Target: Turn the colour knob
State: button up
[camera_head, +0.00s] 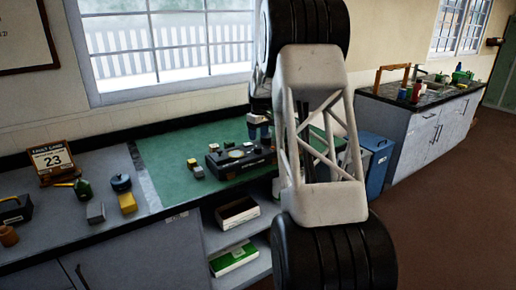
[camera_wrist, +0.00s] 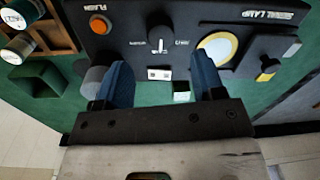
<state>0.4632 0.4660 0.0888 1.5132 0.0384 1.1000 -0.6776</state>
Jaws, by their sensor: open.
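The black signal lamp box (camera_head: 222,160) sits on the green mat, and its top fills the upper wrist view (camera_wrist: 130,55). A round black knob (camera_wrist: 160,38) with a white pointer mark stands in the middle of the box; the small labels beside it are hard to read. An orange flash button (camera_wrist: 99,24) is to its left and a pale round lamp with a yellow rim (camera_wrist: 217,48) to its right. My gripper (camera_wrist: 161,75) is open, with its blue fingers apart and the knob ahead of the gap between them. In the head view my arm partly covers the gripper (camera_head: 259,132).
A yellow-tipped part (camera_wrist: 267,70) is at the box's right. A grey cylinder (camera_wrist: 95,80) is close by the left finger, and a green block (camera_wrist: 38,82) lies farther left. Small blocks (camera_head: 195,168) lie left of the box on the green mat (camera_head: 165,150).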

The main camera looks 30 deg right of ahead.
aim_at(258, 148)
jog(key=shift+a+f, duration=0.15)
jog(key=shift+f, duration=3.15)
jog(key=shift+c, duration=0.4)
jog(key=c, duration=0.9)
jog(key=shift+o, duration=0.2)
jog(key=shift+m, duration=0.4)
jog(key=m, duration=0.4)
jog(key=shift+r, duration=0.1)
jog(key=m, duration=0.5)
